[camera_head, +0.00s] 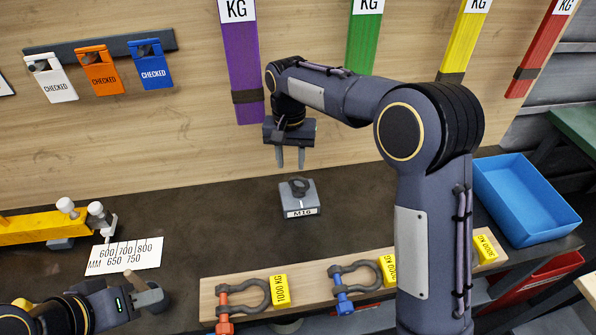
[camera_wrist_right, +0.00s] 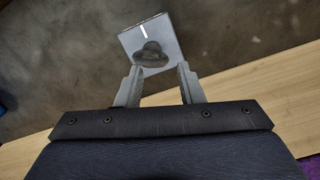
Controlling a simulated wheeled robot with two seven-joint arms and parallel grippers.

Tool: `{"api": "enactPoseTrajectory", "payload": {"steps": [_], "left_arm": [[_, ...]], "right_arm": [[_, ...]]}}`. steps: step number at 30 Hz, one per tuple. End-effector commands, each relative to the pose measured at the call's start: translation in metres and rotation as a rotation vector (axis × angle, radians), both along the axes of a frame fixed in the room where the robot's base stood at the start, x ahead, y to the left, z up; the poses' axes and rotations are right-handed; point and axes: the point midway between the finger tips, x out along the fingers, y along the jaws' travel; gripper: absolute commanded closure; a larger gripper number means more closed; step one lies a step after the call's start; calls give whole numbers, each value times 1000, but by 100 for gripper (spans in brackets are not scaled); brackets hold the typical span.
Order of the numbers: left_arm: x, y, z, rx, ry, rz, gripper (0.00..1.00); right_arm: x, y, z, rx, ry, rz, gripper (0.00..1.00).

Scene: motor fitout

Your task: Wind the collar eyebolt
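A grey block labelled M16 (camera_head: 300,207) stands on the dark bench top near the middle. The dark collar eyebolt (camera_head: 299,185) sits on top of it. My right gripper (camera_head: 290,163) points down just above and behind the block, its two fingers apart and empty. In the right wrist view the eyebolt (camera_wrist_right: 152,54) shows on the block (camera_wrist_right: 146,32), beyond the open fingertips (camera_wrist_right: 158,72), and looks apart from them. My left gripper (camera_head: 150,293) is at the lower left, far from the block; its fingers are seen too poorly to tell their state.
A wooden board (camera_head: 210,300) with shackles and yellow tags lies in front. A blue bin (camera_head: 520,205) is at the right. A yellow bar with a scale card (camera_head: 125,255) is at the left. Coloured slings and tags hang behind. The bench around the block is clear.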

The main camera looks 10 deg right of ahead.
Motion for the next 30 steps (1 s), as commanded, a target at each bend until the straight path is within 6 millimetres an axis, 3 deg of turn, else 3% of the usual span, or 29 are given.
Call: {"api": "enactPoseTrajectory", "payload": {"steps": [9, 13, 20, 30], "left_arm": [[0, 0, -3, 0, 0, 0, 64], [0, 0, -4, 0, 0, 0, 64], [0, 0, -4, 0, 0, 0, 64], [0, 0, 0, 0, 0, 0, 64]], "right_arm": [[17, -16, 6, 149, 43, 910, 66], [22, -24, 11, 198, 31, 1158, 66], [23, -28, 7, 227, 23, 1302, 66], [14, -22, -43, 227, 24, 1301, 66]]}}
